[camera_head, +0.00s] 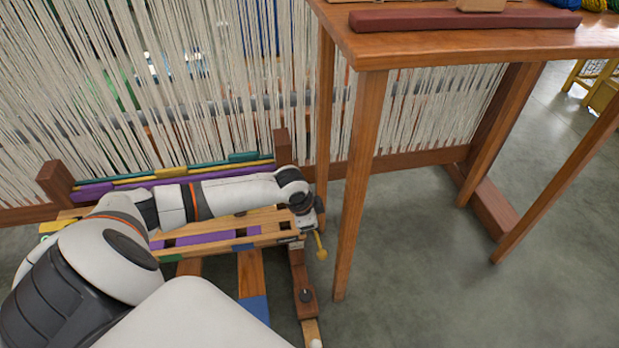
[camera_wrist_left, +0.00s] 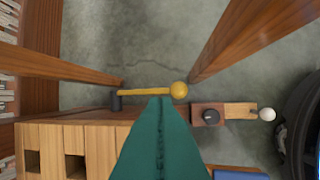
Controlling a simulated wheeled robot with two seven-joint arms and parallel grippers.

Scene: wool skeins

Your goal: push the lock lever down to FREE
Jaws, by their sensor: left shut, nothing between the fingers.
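The lock lever is a yellow rod with a round yellow knob (camera_head: 321,254) in the head view, at the right end of the loom's slotted beam. Its upper part is hidden by my left wrist. In the left wrist view the lever (camera_wrist_left: 145,92) runs from a dark pivot to the knob on the right. My left gripper (camera_wrist_left: 160,101) shows there as shut green fingers, empty. The fingertips overlap the rod's lower edge near the knob; I cannot tell whether they touch. Small white labels (camera_head: 295,243) beside the lever are unreadable. My right gripper is not in view.
A wooden table (camera_head: 368,140) stands close to the right of the lever, its legs near my wrist. Pale warp threads (camera_head: 220,80) hang behind my arm. Grey floor (camera_head: 420,270) is clear at right.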

